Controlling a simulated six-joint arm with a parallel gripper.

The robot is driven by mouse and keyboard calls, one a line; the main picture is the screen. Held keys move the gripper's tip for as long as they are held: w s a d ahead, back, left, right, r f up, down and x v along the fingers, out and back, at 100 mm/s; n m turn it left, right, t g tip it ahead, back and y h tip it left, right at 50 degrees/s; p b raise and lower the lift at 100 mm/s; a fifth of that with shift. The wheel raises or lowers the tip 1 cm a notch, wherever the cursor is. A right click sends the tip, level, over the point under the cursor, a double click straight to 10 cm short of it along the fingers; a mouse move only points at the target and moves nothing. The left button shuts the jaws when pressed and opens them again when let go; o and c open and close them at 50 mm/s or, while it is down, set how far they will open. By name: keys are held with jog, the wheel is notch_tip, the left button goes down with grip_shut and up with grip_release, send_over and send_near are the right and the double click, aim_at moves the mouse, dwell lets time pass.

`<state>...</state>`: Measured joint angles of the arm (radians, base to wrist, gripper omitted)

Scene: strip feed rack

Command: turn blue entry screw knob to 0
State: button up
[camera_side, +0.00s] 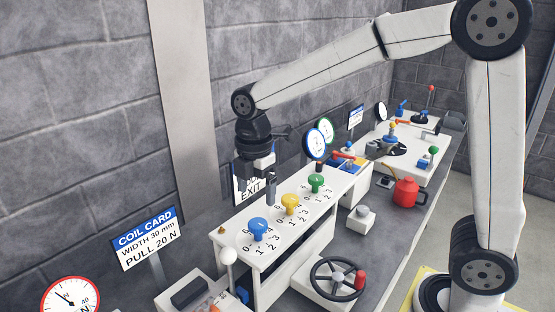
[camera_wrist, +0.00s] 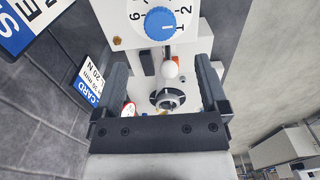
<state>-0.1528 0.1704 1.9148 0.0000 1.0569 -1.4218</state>
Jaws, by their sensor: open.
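The blue knob (camera_side: 258,228) stands on the near end of the white panel, with a ring of numerals around it. In the wrist view the blue knob (camera_wrist: 160,23) is seen from above at the top, with a short white mark towards its lower right, near the 1; the exact reading is hard to tell. My gripper (camera_side: 257,190) hangs above and behind the blue knob, apart from it. In the wrist view my gripper (camera_wrist: 160,66) is wide open, with nothing held between its fingers.
A yellow knob (camera_side: 290,203) and a green knob (camera_side: 316,183) stand farther along the panel (camera_side: 225,240). The coil card sign (camera_side: 148,238) and an exit sign (camera_side: 243,190) stand towards the wall.

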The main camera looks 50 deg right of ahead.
aim_at(258, 223)
jog(key=shift+f, duration=0.1)
jog(key=shift+f, duration=3.8)
grip_shut()
